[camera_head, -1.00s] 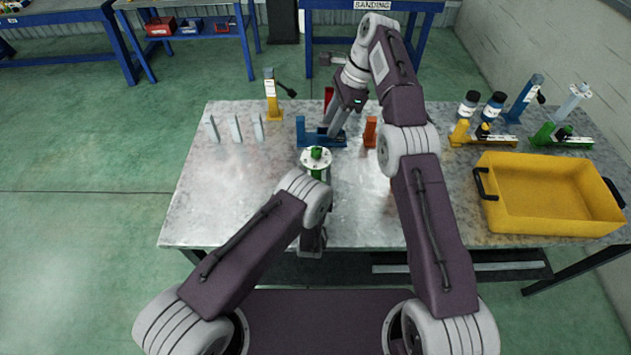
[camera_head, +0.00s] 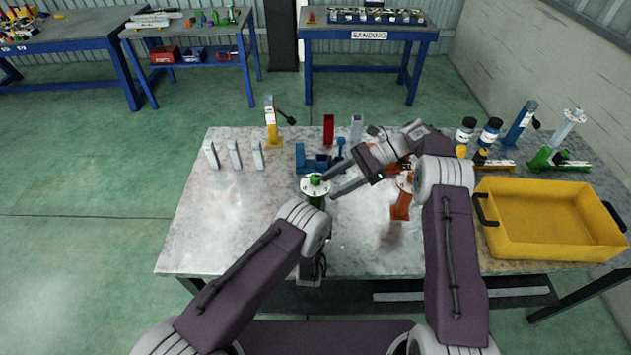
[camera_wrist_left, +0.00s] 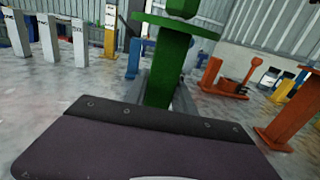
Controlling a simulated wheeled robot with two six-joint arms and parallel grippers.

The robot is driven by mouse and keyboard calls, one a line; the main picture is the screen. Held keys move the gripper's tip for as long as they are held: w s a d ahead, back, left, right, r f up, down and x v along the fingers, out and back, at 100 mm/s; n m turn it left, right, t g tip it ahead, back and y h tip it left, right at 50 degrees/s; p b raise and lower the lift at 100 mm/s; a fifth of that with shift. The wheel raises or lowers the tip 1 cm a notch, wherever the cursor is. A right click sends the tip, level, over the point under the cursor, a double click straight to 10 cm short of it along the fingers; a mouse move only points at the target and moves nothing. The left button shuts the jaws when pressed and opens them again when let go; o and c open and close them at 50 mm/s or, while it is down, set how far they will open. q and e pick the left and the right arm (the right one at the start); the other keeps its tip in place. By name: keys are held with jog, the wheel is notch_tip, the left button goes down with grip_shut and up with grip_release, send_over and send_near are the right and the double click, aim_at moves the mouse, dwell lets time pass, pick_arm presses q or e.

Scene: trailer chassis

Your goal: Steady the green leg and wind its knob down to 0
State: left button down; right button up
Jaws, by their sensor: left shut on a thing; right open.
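The left arm hides the leg's lower part in the head view. My right gripper (camera_head: 329,187) is open. It points left, with its fingertips close to the right side of the knob and plate; I cannot tell if they touch.
An orange leg (camera_head: 401,206) stands right of the green one, under my right arm. A blue holder (camera_head: 311,160) and a red block (camera_head: 328,128) are behind. A yellow crate (camera_head: 545,220) fills the right side. The table's left front is clear.

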aim_at(316, 176)
jog(key=d+f+m+t+y, duration=0.3)
jog(key=d+m+t+y, duration=0.3)
jog(key=t, duration=0.4)
jog(key=shift+m+h, duration=0.4)
jog(key=x, duration=1.2)
jog(key=shift+w+f, duration=0.2)
jog(key=shift+w, duration=0.05)
jog(key=shift+g, duration=0.3)
grip_shut()
